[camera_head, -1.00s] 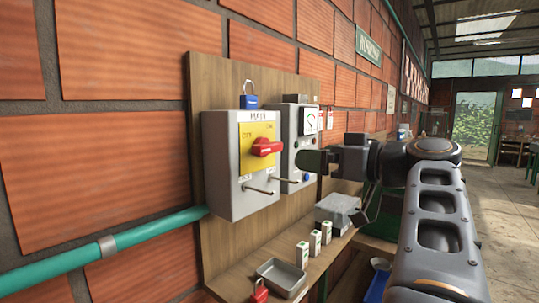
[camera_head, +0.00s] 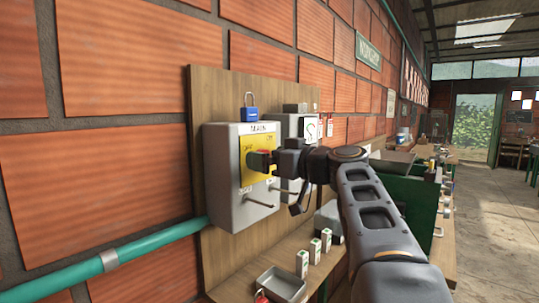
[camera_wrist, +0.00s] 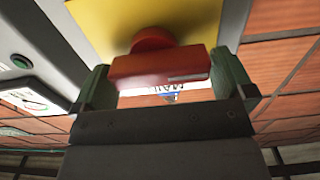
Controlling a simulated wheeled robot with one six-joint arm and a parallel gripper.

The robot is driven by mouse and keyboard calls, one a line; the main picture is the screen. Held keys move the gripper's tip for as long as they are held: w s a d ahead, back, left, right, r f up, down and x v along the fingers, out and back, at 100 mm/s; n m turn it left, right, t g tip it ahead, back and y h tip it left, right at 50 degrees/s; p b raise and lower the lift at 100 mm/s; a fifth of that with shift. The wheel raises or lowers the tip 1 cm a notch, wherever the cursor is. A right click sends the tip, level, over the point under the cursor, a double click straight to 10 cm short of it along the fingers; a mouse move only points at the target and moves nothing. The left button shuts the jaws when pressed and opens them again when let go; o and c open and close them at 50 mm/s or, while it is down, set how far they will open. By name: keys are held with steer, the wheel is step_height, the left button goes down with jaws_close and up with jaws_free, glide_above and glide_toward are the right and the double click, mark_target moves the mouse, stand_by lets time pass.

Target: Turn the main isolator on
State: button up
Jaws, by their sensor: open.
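The main isolator is a grey box (camera_head: 225,180) on a wooden board, with a yellow plate (camera_head: 246,148) on its front. Its red rotary handle (camera_wrist: 160,66) shows clearly in the wrist view, with a pale mark near its right end; in the head view my gripper mostly hides it. My gripper (camera_head: 262,160) is open at the handle. In the wrist view its green fingers (camera_wrist: 168,78) stand at either end of the red bar, very close to it; I cannot tell whether they touch. The handle's pointing direction against the labels is hard to read.
A blue padlock (camera_head: 249,107) sits above the box. Metal rods (camera_head: 262,203) project from its lower front. A second grey panel (camera_head: 300,128) is close on the right. Below, a shelf holds a metal tray (camera_head: 281,284) and small white boxes (camera_head: 315,248).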

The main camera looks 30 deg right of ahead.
steer(key=shift+w+a, duration=0.1)
steer(key=shift+w, duration=0.05)
steer(key=shift+c, duration=0.4)
steer(key=c, duration=0.6)
steer(key=shift+o, duration=0.2)
